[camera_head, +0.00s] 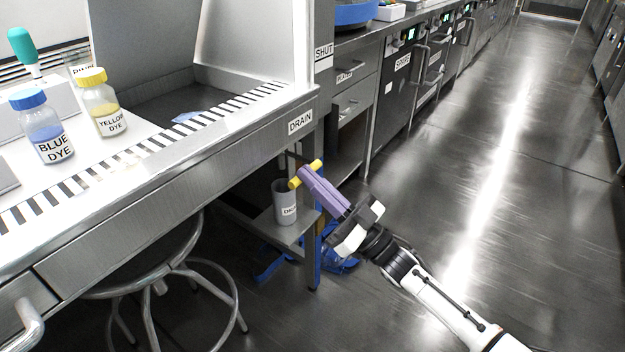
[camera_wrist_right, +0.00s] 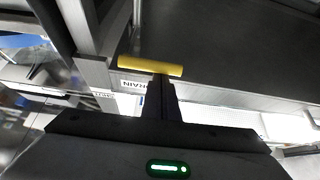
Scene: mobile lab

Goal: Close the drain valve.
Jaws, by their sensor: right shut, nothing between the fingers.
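The drain valve's yellow bar handle (camera_head: 294,183) is under the front edge of the bench, below the DRAIN label (camera_head: 300,121). In the right wrist view the handle (camera_wrist_right: 150,66) lies crosswise just past my fingertips. My right gripper (camera_head: 308,174) has its purple fingers shut with nothing between them; it also shows in the wrist view (camera_wrist_right: 161,80). Its tips are at the middle of the handle and hide part of it. I cannot tell whether they touch it. The valve body is mostly hidden. My left gripper is not in view.
A grey labelled cup (camera_head: 286,207) stands on a low shelf (camera_head: 262,222) below the handle. A round metal stool (camera_head: 150,262) is under the bench to the left. Blue dye (camera_head: 45,128) and yellow dye (camera_head: 101,104) bottles stand on top. The floor at right is clear.

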